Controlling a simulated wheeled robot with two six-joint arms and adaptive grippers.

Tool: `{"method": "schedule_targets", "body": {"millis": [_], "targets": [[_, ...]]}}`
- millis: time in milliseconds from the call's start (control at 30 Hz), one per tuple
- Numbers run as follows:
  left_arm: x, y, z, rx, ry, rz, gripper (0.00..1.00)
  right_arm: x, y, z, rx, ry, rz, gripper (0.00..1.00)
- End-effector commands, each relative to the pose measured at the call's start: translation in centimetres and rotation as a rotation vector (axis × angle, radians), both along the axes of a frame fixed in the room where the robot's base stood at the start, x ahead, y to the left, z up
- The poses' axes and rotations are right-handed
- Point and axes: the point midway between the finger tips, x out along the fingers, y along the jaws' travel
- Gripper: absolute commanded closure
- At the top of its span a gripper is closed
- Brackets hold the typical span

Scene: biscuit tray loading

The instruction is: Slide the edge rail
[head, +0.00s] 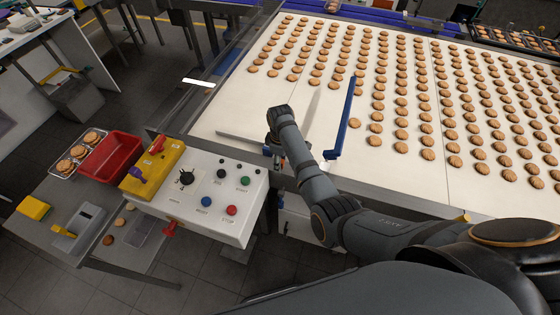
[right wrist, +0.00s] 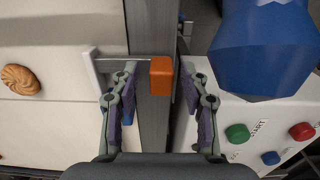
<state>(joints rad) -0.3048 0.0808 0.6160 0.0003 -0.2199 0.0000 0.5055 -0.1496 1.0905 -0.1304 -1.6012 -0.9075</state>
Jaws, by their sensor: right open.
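A thin pale bar, which looks like the edge rail (head: 238,138), lies along the near left edge of the biscuit belt. In the right wrist view a white piece (right wrist: 93,72) beside the belt joins a thin rod that runs to an orange knob (right wrist: 161,78). My right gripper (head: 277,160) points down at the belt's near edge, above the rail's right end. In the right wrist view its open fingers (right wrist: 160,95) stand on either side of the orange knob, with gaps on both sides. My left gripper is out of view.
A white control box (head: 190,205) with buttons stands left of my right gripper. A blue bar (head: 347,115) rises over the belt to its right. Rows of biscuits (head: 400,100) cover the belt. A large blue object (right wrist: 265,45) sits right of the fingers.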

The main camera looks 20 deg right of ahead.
Motion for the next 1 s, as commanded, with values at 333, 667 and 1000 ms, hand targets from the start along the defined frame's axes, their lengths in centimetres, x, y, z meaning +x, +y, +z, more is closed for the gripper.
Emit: {"method": "schedule_targets", "body": {"millis": [333, 667, 1000], "targets": [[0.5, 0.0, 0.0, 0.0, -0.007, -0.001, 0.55, 0.1, 0.1, 7.1, 0.002, -0.005, 0.001, 0.55], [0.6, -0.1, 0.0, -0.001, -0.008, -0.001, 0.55, 0.1, 0.1, 11.7, 0.001, -0.001, 0.0, 0.55], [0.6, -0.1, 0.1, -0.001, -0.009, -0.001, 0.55, 0.1, 0.1, 11.8, 0.001, -0.001, 0.001, 0.55]]}}
